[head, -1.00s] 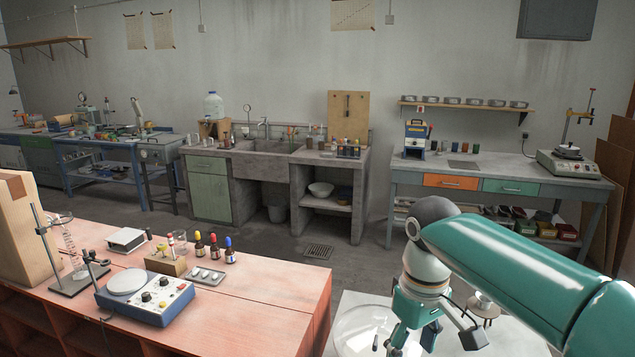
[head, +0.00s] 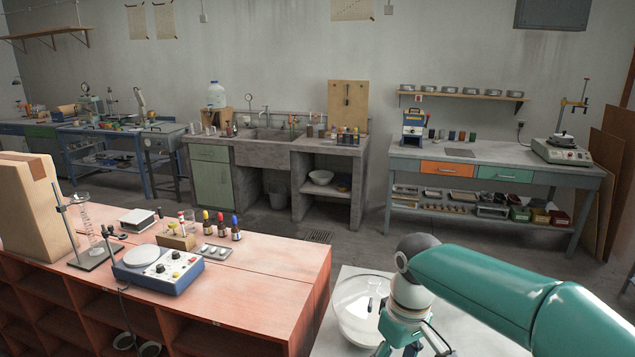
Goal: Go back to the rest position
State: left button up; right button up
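My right arm, teal, comes in from the right. Its gripper (head: 405,340) hangs down at the bottom edge, over the pale table beside a clear glass bowl (head: 343,318). The fingertips are cut off by the picture edge, so I cannot tell whether it is open or shut or holds anything. The bowl is partly hidden by the wrist, and a small dark and white item shows inside or through it. My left gripper is not in view.
The pale table (head: 465,328) lies under my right arm. At left, a reddish bench (head: 265,285) carries a blue stirrer (head: 160,268), a stand (head: 75,235), small dropper bottles (head: 221,225) and a tan block (head: 30,200). Open concrete floor lies between it and the back benches.

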jog(key=s+a+f+m+y, duration=0.15)
jog(key=s+f, duration=0.25)
jog(key=f, duration=0.8)
jog(key=s+a+f+m+y, duration=0.1)
jog(key=s+f+m, duration=0.15)
jog(key=f, duration=1.05)
jog(key=s+f+m, duration=0.2)
jog(key=s+f, duration=0.2)
jog(key=s, duration=0.3)
jog(key=s+d+f+m, duration=0.1)
jog(key=s+f, duration=0.4)
jog(key=s, duration=0.2)
jog(key=shift+s+d+m+t+y, duration=0.25)
jog(key=shift+s+m+t+y, duration=0.1)
jog(key=shift+m+t+y, duration=0.1)
